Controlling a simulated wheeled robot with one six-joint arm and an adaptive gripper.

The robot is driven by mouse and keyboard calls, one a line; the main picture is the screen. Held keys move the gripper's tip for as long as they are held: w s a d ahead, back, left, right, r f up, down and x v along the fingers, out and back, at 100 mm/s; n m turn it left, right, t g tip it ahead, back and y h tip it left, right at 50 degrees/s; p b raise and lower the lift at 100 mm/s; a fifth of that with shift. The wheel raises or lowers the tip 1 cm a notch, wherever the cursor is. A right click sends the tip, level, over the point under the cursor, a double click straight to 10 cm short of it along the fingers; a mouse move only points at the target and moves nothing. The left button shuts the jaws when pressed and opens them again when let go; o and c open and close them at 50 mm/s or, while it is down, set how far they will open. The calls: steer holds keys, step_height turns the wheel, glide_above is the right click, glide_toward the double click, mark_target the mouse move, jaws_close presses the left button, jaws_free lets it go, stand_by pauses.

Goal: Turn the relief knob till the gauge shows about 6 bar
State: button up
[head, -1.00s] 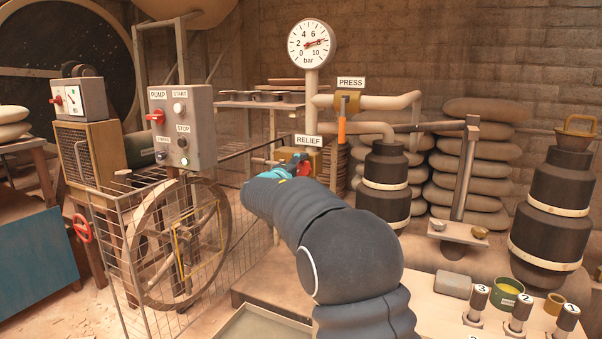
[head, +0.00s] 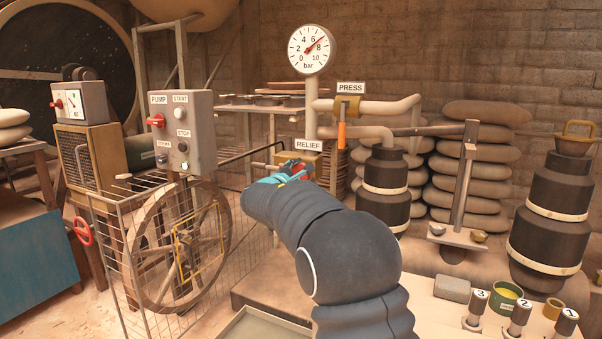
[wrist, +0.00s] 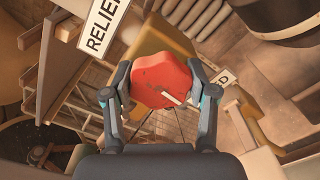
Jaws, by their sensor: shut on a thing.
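The red relief knob (wrist: 160,78) is between the two fingers of my gripper (wrist: 157,95) in the wrist view, with a finger against each side. A pale mark shows on its face. In the head view my gripper (head: 290,172) is at the relief valve, under the RELIEF label (head: 308,145), and my arm hides part of the valve. The round white gauge (head: 312,49) stands above on a pipe. Its red needle points up and right, between 6 and 8, at roughly 7 bar.
A grey pump box (head: 182,132) with a red switch and buttons stands left of my gripper, above a mesh fence and a spoked wheel (head: 180,245). The PRESS valve (head: 346,107) with an orange handle is at right. Dark cylinders (head: 386,188) stand further right.

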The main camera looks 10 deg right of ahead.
stand_by(0.5)
steer(key=o, duration=1.2)
steer(key=v, duration=1.2)
